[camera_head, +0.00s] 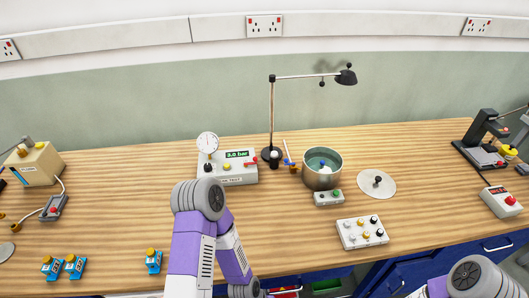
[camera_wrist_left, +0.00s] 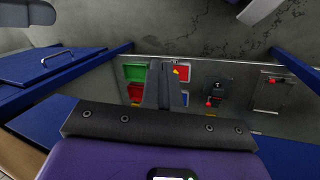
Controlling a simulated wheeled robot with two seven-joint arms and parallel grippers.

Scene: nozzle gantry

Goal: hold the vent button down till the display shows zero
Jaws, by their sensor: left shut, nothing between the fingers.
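A grey-white test box (camera_head: 240,179) stands on the bench left of centre in the head view. Its green display (camera_head: 237,155) reads 3.0 bar. A round dial gauge (camera_head: 207,142) rises at its left end. Small coloured controls, one of them red (camera_head: 251,161), sit on the box; their labels are too small to read, so I cannot tell which is the vent button. My left gripper (camera_wrist_left: 165,85) is shut and empty in the left wrist view, above the floor and low containers, away from the test box. My right gripper is out of view.
A lamp (camera_head: 271,110), metal pot (camera_head: 322,172), white disc (camera_head: 377,184) and knob box (camera_head: 362,232) stand right of the test box. In the wrist view, green (camera_wrist_left: 135,72) and red containers lie near a blue cabinet (camera_wrist_left: 50,65).

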